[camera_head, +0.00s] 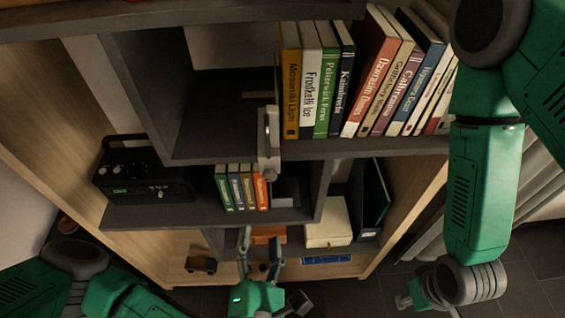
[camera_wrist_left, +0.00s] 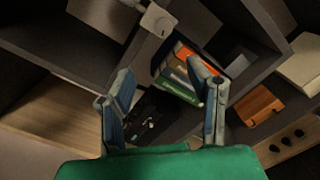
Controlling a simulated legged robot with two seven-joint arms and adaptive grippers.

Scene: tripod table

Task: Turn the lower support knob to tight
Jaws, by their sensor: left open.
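A pale grey fitting (camera_head: 268,145) stands at the front edge of the middle shelf, with a rounded block at its lower end. It also shows at the top of the left wrist view (camera_wrist_left: 158,20), with a small round feature on that block. I cannot tell for sure that this is the lower support knob, or how tight it is. My left gripper (camera_head: 260,250) is open and empty below the fitting, apart from it. Its spread fingers also show in the left wrist view (camera_wrist_left: 162,75). My right gripper (camera_head: 408,297) is low at the right, its fingers unclear.
Upright books (camera_head: 375,80) fill the shelf right of the fitting. A black device (camera_head: 140,178) sits at the left. A white box (camera_head: 328,225) and small toy truck (camera_head: 201,264) are lower down.

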